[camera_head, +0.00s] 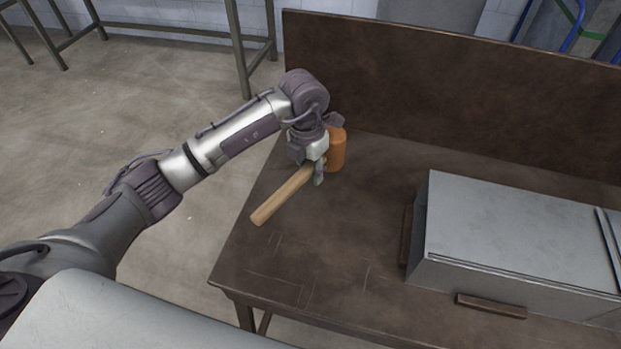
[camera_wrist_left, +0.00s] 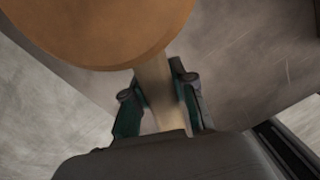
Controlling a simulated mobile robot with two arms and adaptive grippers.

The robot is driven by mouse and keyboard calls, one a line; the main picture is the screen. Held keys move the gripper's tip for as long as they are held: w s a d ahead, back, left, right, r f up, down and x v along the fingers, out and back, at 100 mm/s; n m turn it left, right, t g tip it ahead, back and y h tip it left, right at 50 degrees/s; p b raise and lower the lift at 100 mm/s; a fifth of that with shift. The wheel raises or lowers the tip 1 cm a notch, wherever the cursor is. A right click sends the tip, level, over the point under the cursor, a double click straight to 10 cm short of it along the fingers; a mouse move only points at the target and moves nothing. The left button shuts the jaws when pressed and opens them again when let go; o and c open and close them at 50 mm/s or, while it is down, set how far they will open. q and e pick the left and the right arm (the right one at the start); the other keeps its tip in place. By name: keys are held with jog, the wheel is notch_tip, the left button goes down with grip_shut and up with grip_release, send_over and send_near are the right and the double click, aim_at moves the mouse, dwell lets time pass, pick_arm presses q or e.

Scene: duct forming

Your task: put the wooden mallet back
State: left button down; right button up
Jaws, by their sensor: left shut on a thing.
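The wooden mallet has an orange-brown head (camera_head: 337,150) and a pale handle (camera_head: 281,196). It is at the left part of the brown workbench (camera_head: 330,262), near the back board. My left gripper (camera_head: 318,172) is shut on the handle close to the head. The handle points toward the front left. In the left wrist view the round end of the mallet head (camera_wrist_left: 100,25) fills the upper left, and the handle (camera_wrist_left: 157,90) runs between the two fingers (camera_wrist_left: 160,98). I cannot tell whether the mallet touches the bench. My right gripper is not in view.
A grey sheet-metal duct (camera_head: 520,240) lies on the right of the bench, with wooden strips (camera_head: 491,306) beside it. A tall brown back board (camera_head: 430,85) closes the rear edge. The bench's front left is clear. A metal frame (camera_head: 240,45) stands behind on the floor.

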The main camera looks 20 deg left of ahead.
aim_at(312, 193)
pick_arm(q)
jog(key=shift+a+f+p, duration=0.1)
jog(key=shift+f+p, duration=0.3)
jog(key=shift+f, duration=1.65)
jog(key=c, duration=0.9)
grip_release()
jog(key=shift+c, duration=0.2)
jog(key=r, duration=0.4)
jog(key=r+b, duration=0.1)
jog(key=r, duration=0.3)
jog(key=a+r+b, duration=0.1)
jog(key=r, duration=0.3)
jog(key=shift+s, duration=0.15)
jog(key=shift+d+f, duration=0.1)
